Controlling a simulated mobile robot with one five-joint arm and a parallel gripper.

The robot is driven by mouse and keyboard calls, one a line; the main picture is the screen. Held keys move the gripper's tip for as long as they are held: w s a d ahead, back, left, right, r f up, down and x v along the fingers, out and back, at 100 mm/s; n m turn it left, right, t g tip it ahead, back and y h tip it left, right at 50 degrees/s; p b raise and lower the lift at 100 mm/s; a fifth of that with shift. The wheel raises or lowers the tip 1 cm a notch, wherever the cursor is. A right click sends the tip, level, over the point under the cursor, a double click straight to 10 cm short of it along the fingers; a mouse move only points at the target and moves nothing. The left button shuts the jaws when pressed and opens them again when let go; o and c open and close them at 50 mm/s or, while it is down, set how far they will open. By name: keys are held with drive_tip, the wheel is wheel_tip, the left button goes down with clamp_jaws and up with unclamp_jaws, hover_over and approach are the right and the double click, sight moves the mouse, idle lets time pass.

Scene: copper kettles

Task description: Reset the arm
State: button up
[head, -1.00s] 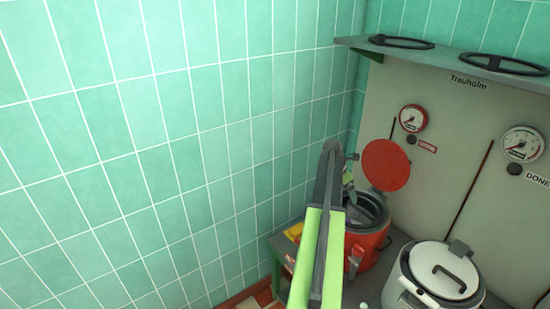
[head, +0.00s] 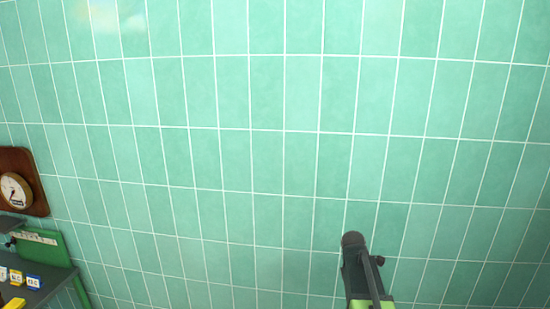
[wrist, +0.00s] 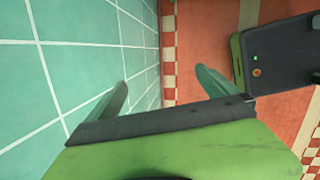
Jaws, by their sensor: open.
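My gripper (wrist: 162,82) shows in the wrist view with its two green fingers spread apart and nothing between them. The left finger appears in front of the tiled wall and the right finger in front of the reddish floor. In the head view only a dark and light-green part of my arm shows at the bottom, right of the middle. My gripper is not visible there.
A green tiled wall (head: 250,95) fills most of the head view. At the lower left are a round gauge on a brown board (head: 22,182) and a green-backed surface with small labelled cards (head: 33,281). A reddish floor (wrist: 203,40) with checkered edging shows in the wrist view.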

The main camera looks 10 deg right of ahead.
drive_tip(key=s+a+m+y, duration=0.1)
drive_tip(key=s+a+m, duration=0.5)
drive_tip(key=a+m, duration=0.2)
drive_tip(key=s+a+m+g+y, duration=0.1)
drive_tip(key=s+a+m, duration=0.5)
drive_tip(key=a+m, duration=0.3)
drive_tip(key=a, duration=0.2)
drive_tip(key=shift+s+a+f, duration=0.15)
drive_tip(key=shift+a+f, duration=0.15)
drive_tip(key=shift+f, duration=0.1)
drive_tip(key=shift+c, duration=0.5)
